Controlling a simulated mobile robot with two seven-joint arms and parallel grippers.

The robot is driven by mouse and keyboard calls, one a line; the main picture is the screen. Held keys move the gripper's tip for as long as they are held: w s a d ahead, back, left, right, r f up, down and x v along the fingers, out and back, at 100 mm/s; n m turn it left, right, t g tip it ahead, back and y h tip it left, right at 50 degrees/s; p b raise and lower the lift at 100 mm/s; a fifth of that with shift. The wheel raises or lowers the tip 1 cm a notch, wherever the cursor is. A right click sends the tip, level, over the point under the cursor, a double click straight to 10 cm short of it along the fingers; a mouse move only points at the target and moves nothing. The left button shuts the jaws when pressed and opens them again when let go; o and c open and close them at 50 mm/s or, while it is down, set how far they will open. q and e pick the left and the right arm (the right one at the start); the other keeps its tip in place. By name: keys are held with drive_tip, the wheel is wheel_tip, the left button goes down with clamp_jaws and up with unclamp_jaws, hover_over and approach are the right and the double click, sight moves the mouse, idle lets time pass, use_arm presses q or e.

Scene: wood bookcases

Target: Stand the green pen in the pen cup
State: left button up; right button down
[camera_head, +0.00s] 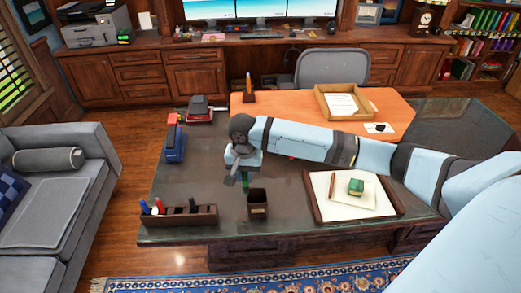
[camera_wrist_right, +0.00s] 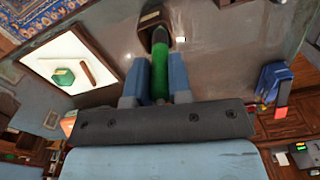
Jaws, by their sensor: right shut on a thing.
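My right gripper (camera_head: 244,174) is shut on the green pen (camera_head: 245,183), which points down. The pen cup (camera_head: 257,208) is a small dark square cup with a pale label, upright near the dark table's front edge. In the head view the pen's lower end is just left of the cup's rim. In the right wrist view the green pen (camera_wrist_right: 160,72) is between the two blue-grey fingers, and its dark end overlaps the edge of the pen cup (camera_wrist_right: 150,20). I cannot tell whether they touch. My left gripper is not in view.
A brown organizer (camera_head: 178,218) with several pens stands left of the cup. A tray (camera_head: 388,207) with paper, a pencil and a green block lies to the right. A blue stapler-like item (camera_head: 174,145) is at the left edge. Bare tabletop lies between organizer and cup.

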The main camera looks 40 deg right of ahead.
drive_tip(key=w+d+f+m+p, duration=0.1)
drive_tip(key=w+d+m+p, duration=0.15)
drive_tip(key=d+m, duration=0.35)
use_arm(q)
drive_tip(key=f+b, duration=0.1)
drive_tip(key=b, duration=0.2)
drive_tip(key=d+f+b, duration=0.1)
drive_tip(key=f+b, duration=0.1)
drive_tip(key=b, duration=0.2)
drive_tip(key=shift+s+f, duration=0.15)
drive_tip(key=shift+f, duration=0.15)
use_arm(e)
wheel_tip(320, 180, down, 10)
drive_tip(key=w, duration=0.1)
drive_tip(key=shift+d+f, duration=0.15)
drive_tip(key=shift+f, duration=0.1)
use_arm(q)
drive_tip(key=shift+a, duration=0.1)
